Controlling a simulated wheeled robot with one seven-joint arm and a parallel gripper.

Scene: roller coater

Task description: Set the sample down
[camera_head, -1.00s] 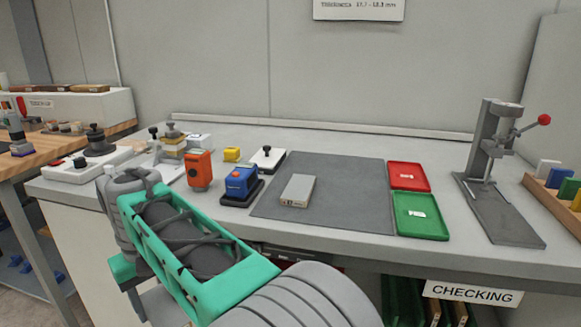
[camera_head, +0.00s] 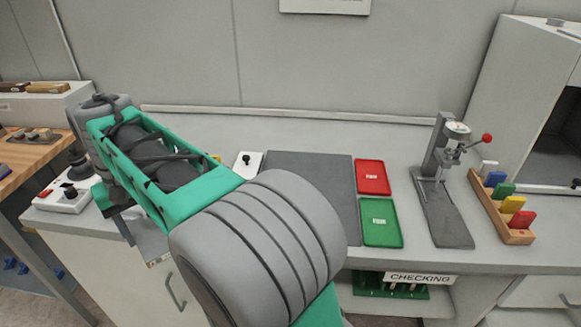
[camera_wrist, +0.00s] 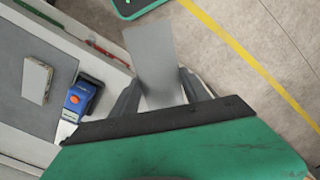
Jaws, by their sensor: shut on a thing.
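The sample, a flat pale grey panel (camera_wrist: 152,55), is held in my gripper (camera_wrist: 160,92) in the wrist view. Both dark fingers are shut on its near end, and its far end sticks out over the floor, beyond the bench's front edge. In the head view my own arm covers much of the left part of the bench, and the gripper is mostly hidden behind it. A dark grey mat (camera_head: 308,165) lies on the bench, with a pale block (camera_wrist: 37,80) on it in the wrist view.
A blue instrument (camera_wrist: 80,98) stands beside the mat. Right of the mat are a red tray (camera_head: 373,183) and a green tray (camera_head: 382,235), then a lever press (camera_head: 445,170) and a wooden rack (camera_head: 500,215) of coloured cards. Bare bench top shows behind the mat.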

